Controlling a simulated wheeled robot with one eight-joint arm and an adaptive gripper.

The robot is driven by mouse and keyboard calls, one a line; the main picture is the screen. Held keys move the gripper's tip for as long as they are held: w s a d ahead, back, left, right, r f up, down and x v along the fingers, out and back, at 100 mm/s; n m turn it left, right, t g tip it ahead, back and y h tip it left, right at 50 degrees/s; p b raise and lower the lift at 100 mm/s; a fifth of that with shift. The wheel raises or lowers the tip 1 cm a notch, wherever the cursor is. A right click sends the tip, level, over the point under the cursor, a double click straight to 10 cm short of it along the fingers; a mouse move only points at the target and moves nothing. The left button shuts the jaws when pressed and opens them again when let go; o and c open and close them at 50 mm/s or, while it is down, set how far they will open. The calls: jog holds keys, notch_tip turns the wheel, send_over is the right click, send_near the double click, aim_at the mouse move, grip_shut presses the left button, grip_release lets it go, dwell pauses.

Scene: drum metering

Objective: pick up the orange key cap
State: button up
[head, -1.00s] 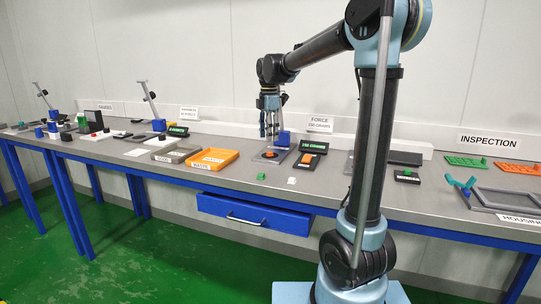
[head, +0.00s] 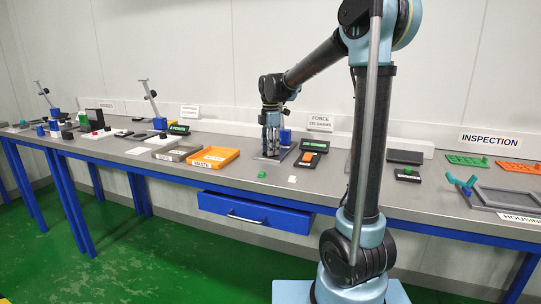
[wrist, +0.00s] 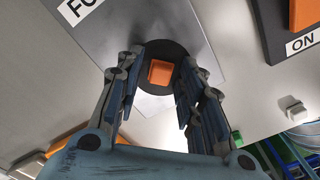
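The orange key cap (wrist: 161,72) is a small square block on a round black disc (wrist: 178,50) set on a grey plate. My gripper (wrist: 159,88) is open in the wrist view, with one finger on each side of the cap and a gap on both sides. In the head view my gripper (head: 271,154) points down over the force station's plate, and its fingers hide the cap.
An orange switch (head: 307,158) marked ON and a black display (head: 314,145) stand right of my gripper. A green cap (head: 262,174) and a white cap (head: 292,179) lie in front. An orange waste tray (head: 228,163) is to the left.

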jog(key=c, duration=0.4)
